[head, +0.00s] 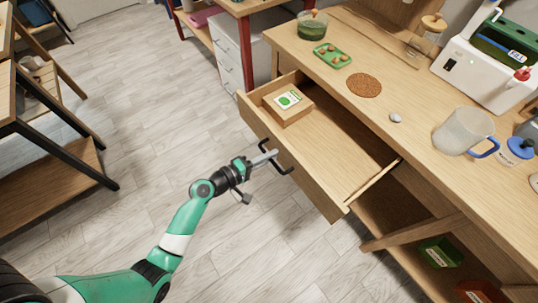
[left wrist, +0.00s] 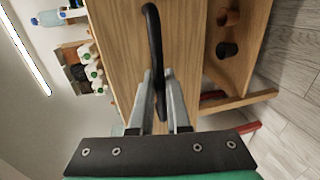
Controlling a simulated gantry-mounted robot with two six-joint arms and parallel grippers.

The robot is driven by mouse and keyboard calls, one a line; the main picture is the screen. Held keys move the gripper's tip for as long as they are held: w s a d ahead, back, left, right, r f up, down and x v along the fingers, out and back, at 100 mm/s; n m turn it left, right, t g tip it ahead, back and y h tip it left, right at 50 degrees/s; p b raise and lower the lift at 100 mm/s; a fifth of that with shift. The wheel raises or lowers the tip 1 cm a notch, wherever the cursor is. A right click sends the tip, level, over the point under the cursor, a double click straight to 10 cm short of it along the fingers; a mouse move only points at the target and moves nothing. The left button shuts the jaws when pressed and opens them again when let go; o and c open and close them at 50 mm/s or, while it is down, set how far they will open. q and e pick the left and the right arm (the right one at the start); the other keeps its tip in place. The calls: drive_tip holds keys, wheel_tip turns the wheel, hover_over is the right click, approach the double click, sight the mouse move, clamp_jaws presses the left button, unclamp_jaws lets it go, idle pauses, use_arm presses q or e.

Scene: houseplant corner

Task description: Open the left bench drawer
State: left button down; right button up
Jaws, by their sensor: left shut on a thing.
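The left bench drawer (head: 345,140) is pulled out from the wooden bench (head: 390,70) in the head view, with its inside showing. A small wooden box (head: 288,104) with a green-and-white packet (head: 288,99) on it is in the drawer's far corner. The black bar handle (head: 285,168) is on the drawer front. My left gripper (head: 268,158) is shut on the handle. In the left wrist view, the black handle (left wrist: 152,40) runs between the two grey fingers (left wrist: 160,95) against the wooden drawer front (left wrist: 180,40). My right gripper is not in view.
On the bench top are a green tray (head: 332,56), a round cork mat (head: 364,85), a grey stone (head: 395,117), a clear pitcher (head: 462,131) and a white machine (head: 485,72). A wooden shelf unit (head: 55,165) stands at the left. The floor between is clear.

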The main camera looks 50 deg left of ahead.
use_arm(q)
drive_tip(key=c, duration=1.2)
unclamp_jaws()
drive_tip(key=p+v, duration=0.2)
drive_tip(key=v, duration=0.9)
drive_tip(key=shift+s, duration=0.25)
